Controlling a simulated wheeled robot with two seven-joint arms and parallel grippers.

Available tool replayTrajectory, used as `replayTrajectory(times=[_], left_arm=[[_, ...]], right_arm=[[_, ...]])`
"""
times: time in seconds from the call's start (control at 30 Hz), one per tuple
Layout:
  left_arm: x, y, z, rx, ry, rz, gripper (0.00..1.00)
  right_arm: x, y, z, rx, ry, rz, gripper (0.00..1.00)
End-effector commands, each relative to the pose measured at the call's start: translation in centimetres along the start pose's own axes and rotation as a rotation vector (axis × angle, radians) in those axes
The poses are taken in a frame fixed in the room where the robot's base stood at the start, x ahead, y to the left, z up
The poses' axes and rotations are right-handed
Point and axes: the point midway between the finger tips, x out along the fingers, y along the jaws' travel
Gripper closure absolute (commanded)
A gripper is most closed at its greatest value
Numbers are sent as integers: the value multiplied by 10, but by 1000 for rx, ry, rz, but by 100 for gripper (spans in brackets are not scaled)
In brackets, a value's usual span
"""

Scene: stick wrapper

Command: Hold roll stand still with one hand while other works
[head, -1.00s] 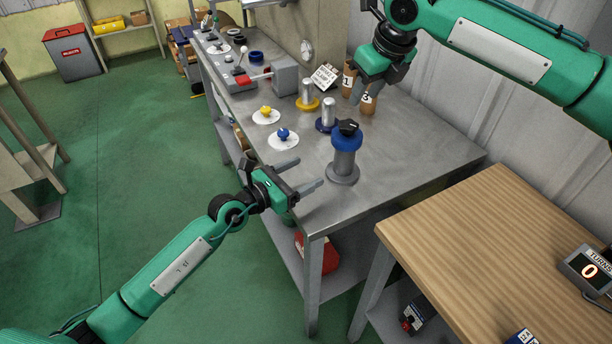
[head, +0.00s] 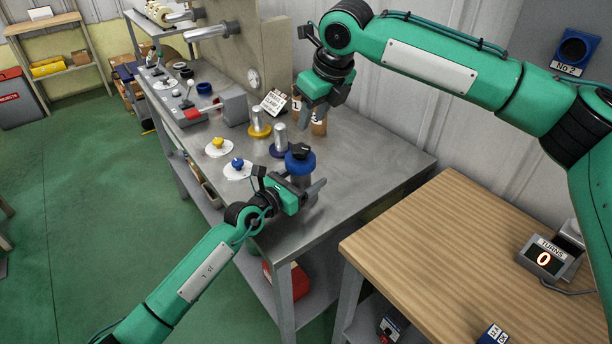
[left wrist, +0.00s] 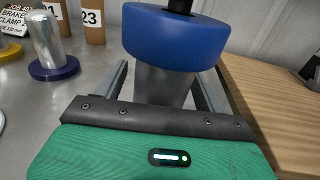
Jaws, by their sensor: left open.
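The roll stand is a grey post with a blue roll (head: 300,163) and a black knob on top, upright near the front end of the metal bench. My left gripper (head: 298,180) is at the stand, below the roll. In the left wrist view its open fingers lie on either side of the grey post (left wrist: 162,88), with the blue roll (left wrist: 175,42) above them; gaps seem to show beside the post. My right gripper (head: 316,112) hangs above the back of the bench, near brown cylinders (head: 319,126), holding nothing that I can see; its finger opening is unclear.
A blue-based post (head: 279,140) and a yellow-based post (head: 259,122) stand behind the roll stand. White discs with a blue knob (head: 237,166) and a yellow knob (head: 218,145) lie to the left. A counter (head: 543,257) reading 0 sits on the wooden table (head: 430,240).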

Motion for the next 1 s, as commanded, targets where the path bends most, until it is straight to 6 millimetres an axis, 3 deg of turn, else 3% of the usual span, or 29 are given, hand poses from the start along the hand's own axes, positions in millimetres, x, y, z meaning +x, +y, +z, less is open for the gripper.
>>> replayTrajectory(times=[0.37,0.47,0.73,0.87,1.0], left_arm=[[7,0,0,0,0,0,28],[7,0,0,0,0,0,44],[6,0,0,0,0,0,97],[6,0,0,0,0,1,99],[6,0,0,0,0,1,99]], right_arm=[[0,0,0,0,0,0,64],[0,0,0,0,0,0,64],[0,0,0,0,0,0,64],[0,0,1,14,1,2,40],[-2,-4,4,123,12,12,39]])
